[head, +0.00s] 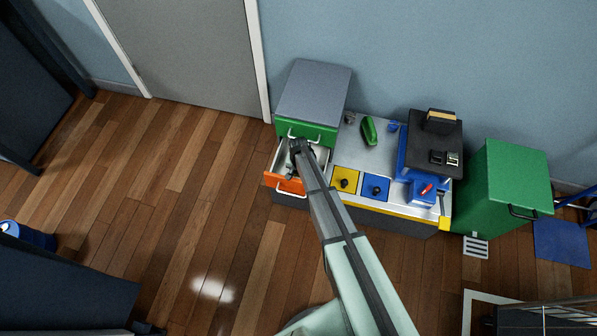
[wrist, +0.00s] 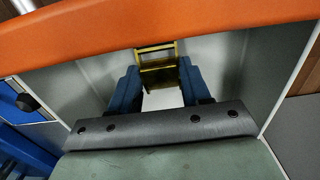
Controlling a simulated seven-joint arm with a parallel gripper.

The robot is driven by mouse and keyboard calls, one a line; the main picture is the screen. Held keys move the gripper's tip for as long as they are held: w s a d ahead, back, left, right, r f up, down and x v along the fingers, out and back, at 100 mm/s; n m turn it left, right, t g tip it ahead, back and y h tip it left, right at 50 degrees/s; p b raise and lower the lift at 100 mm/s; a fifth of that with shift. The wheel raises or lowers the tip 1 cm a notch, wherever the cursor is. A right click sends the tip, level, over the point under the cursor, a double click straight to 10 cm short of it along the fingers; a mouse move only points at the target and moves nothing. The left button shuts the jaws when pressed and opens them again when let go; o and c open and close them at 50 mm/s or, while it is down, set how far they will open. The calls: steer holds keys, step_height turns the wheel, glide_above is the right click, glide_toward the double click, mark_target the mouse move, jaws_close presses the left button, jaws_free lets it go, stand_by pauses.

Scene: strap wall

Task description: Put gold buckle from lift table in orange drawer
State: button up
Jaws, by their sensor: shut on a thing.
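The orange drawer (head: 288,184) is pulled open at the left end of the workbench, and its orange front (wrist: 160,28) crosses the top of the wrist view. My gripper (wrist: 159,78) points down into the drawer's opening, over its pale interior. Its blue fingers are shut on the gold buckle (wrist: 156,50), a yellow frame with crossbars. I cannot tell whether the buckle touches the drawer floor. In the head view my arm hides the buckle. A raised black-topped stand with a blue body, apparently the lift table (head: 428,136), is to the right.
The lift table carries a tan-topped block (head: 441,117) and small dark items (head: 445,158). A green cabinet (head: 307,108) with a grey top stands behind the drawer. Yellow (head: 345,180) and blue (head: 375,187) knobbed panels lie right of it. A green bin (head: 503,185) stands far right.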

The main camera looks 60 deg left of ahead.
steer(key=shift+f, duration=0.1)
steer(key=o, duration=1.1)
step_height(320, 180, up, 12)
stand_by(0.4)
